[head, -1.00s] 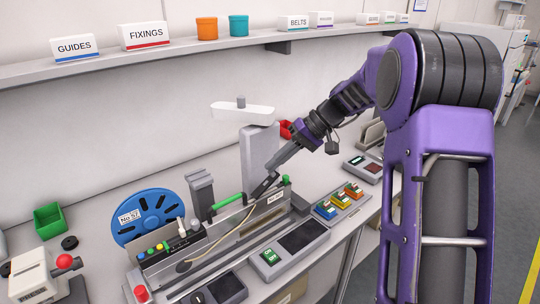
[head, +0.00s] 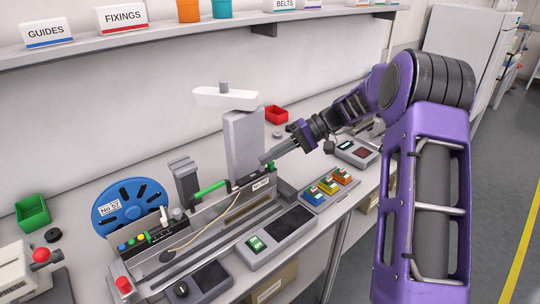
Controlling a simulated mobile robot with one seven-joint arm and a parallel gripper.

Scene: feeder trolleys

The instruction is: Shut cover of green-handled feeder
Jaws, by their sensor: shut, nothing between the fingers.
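The feeder (head: 215,219) is a long grey unit on the bench with a "No 57" label at its right end and a blue reel (head: 131,203) at its left. Its green handle (head: 210,190) lies nearly level along the top, between two grey uprights. I cannot tell from here whether the cover is fully down. My gripper (head: 264,159) is shut and empty. It is above the feeder's right end, beside the taller upright (head: 243,145), and appears apart from the handle.
A white arm-like piece (head: 226,97) tops the taller upright. A control box with a green switch (head: 256,243) stands in front, and a tray of coloured blocks (head: 328,187) to the right. A red bin (head: 277,115) sits behind my gripper.

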